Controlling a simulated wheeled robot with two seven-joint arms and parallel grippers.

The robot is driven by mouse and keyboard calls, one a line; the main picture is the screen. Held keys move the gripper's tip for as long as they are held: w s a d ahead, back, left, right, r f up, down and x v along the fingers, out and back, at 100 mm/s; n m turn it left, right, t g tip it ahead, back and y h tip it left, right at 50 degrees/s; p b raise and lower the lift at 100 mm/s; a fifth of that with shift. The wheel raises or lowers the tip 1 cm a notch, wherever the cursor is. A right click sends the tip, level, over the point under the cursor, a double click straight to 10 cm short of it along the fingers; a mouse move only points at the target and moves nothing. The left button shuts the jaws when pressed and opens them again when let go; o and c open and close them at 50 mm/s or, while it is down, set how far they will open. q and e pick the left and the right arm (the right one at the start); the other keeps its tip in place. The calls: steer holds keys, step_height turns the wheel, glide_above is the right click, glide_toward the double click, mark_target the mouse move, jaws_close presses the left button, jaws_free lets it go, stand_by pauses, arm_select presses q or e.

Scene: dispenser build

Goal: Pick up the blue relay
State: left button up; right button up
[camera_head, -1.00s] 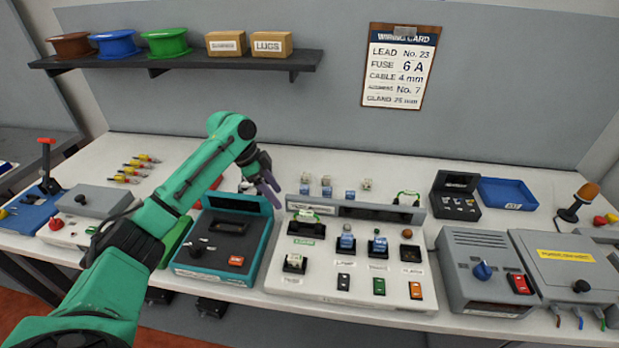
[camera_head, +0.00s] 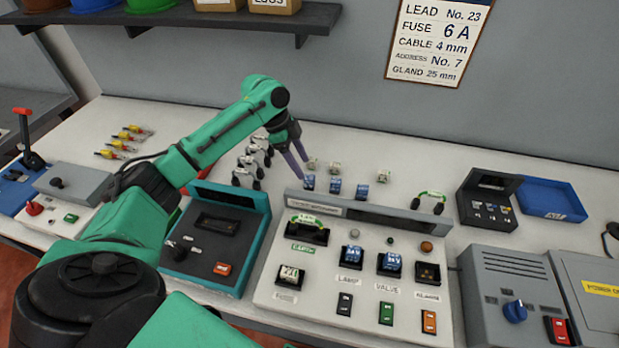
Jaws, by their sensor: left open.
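Three small blue relays stand in a row on the table behind the white panel board: left one (camera_head: 309,183), middle one (camera_head: 335,187), right one (camera_head: 361,191). Two more blue relays sit in sockets on the board, one at LAMP (camera_head: 351,257) and one at VALVE (camera_head: 390,264). My left gripper (camera_head: 301,165) is open and points down just left of and above the leftmost loose relay. Its jaws look empty, and I cannot tell whether it touches anything. My right gripper is not in view.
Pale relays (camera_head: 383,177) stand behind the blue row. Black-ended leads (camera_head: 250,165) lie left of the gripper. The board's raised back rail (camera_head: 380,215) runs in front of the loose relays. A teal tester (camera_head: 220,235) stands left, a blue tray (camera_head: 552,200) right.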

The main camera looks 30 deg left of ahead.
mark_target(308, 177)
arm_select(q)
steer(key=x, duration=0.1)
steer(key=p+x, duration=0.1)
steer(key=x, duration=0.1)
steer(key=p+x, duration=0.1)
steer(key=x, duration=0.1)
steer(key=shift+w+a+f, duration=0.2)
steer(key=shift+f, duration=0.15)
steer(key=shift+d+f, duration=0.1)
steer(key=shift+f, duration=0.3)
jaws_close()
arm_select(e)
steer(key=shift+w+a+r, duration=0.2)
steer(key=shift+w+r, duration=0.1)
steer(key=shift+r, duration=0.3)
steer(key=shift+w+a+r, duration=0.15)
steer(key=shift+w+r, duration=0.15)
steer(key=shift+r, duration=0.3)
arm_select(q)
steer(key=shift+r, duration=0.1)
